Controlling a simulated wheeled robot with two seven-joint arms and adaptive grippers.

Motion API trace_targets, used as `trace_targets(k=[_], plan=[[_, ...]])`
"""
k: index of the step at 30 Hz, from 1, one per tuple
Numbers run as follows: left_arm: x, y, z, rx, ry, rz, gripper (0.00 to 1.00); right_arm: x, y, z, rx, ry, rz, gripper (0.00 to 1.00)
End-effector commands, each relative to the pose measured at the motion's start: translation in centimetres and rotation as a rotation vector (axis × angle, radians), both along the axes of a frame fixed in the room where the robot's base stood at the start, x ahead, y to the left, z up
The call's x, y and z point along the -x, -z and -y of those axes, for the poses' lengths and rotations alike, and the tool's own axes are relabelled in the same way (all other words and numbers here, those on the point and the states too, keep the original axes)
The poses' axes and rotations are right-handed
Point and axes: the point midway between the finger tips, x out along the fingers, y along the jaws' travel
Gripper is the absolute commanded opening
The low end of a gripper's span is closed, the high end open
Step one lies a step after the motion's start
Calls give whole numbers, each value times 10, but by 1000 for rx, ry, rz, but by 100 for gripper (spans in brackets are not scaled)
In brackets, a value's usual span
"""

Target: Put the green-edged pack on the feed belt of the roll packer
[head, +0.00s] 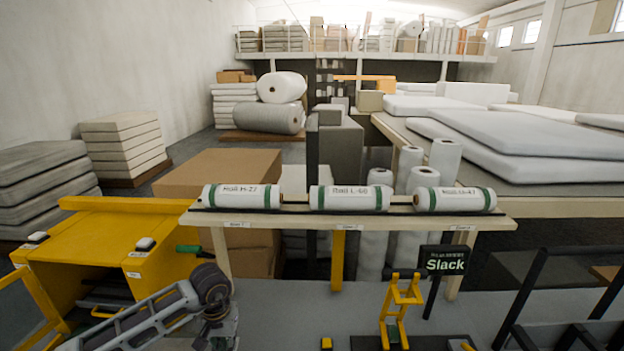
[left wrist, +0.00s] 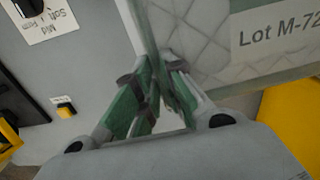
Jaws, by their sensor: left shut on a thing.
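The green-edged pack (left wrist: 195,50) is white and quilted with a "Lot M-72" label, and fills the upper right of the left wrist view. My left gripper (left wrist: 161,76) is shut on its edge, with green-padded fingers meeting there. In the head view my left arm comes in from the lower left; the wrist bends down near the bottom edge, and I cannot make out the fingers or the pack there. A yellow machine (head: 150,217) stands at the left in the head view; I cannot tell whether it is the roll packer.
A wooden rack (head: 345,215) holds three labelled white rolls (head: 241,196) with green bands. A small yellow block (head: 326,343) sits on the grey surface. Black frames stand at the lower right.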

Motion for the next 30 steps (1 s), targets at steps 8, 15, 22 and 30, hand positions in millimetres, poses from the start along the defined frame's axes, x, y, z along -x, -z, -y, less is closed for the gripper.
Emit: trace_targets(k=[8, 15, 22, 30], plan=[[5, 1, 4, 1, 37, 2, 0, 0, 0, 0, 0, 0, 0, 40], [4, 0, 4, 0, 37, 1, 0, 0, 0, 0, 0, 0, 0, 40], [4, 0, 4, 0, 36, 2, 0, 0, 0, 0, 0, 0, 0, 40], [3, -1, 4, -2, 39, 3, 0, 0, 0, 0, 0, 0, 0, 40]])
